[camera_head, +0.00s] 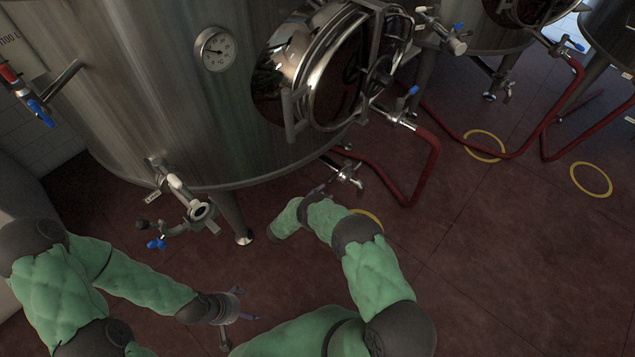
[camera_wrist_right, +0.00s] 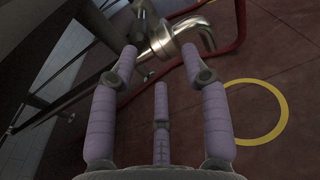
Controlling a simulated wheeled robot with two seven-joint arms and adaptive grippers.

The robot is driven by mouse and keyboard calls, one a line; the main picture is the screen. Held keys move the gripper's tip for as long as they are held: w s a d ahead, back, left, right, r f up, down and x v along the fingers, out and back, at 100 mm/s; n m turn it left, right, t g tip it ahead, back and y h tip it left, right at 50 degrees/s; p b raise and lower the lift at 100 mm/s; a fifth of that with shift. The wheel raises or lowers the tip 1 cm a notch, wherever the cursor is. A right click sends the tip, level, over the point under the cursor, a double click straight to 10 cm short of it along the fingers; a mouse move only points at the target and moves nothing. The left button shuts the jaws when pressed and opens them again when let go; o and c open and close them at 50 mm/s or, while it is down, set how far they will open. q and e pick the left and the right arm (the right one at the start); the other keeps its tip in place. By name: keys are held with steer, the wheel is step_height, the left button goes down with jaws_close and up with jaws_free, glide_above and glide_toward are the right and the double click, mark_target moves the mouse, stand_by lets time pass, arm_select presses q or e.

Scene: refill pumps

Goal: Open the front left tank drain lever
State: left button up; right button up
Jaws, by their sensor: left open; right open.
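The large steel tank (camera_head: 150,80) fills the upper left of the head view. A metal drain fitting (camera_head: 347,174) sits low under it. My right gripper (camera_head: 318,190) is open beside this fitting; the arm partly hides it. In the right wrist view, a shiny bent pipe fitting (camera_wrist_right: 178,38) lies just beyond the spread fingers, with nothing held. Whether a finger touches it, I cannot tell. Another valve (camera_head: 185,200) with a blue handle (camera_head: 156,243) is on the tank's front left. My left gripper (camera_head: 238,306) is open and empty, low over the floor.
A round steel door (camera_head: 340,75) and a dial gauge (camera_head: 215,49) are on the tank. A red pipe (camera_head: 430,165) bends down to the right. A tank leg (camera_head: 233,215) stands between the valves. Yellow rings (camera_head: 591,179) mark the open floor at right.

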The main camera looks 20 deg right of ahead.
mark_target(336, 176)
steer(key=shift+t+h, duration=0.4)
steer(key=shift+t, duration=0.1)
steer(key=x, duration=0.3)
steer(key=w+b+x, duration=0.1)
steer(key=x, duration=0.2)
steer(key=r+b+x, duration=0.1)
steer(key=x, duration=0.3)
steer(key=shift+w+a+r, duration=0.1)
steer(key=shift+w+a, duration=0.1)
steer(key=shift+a, duration=0.05)
jaws_close()
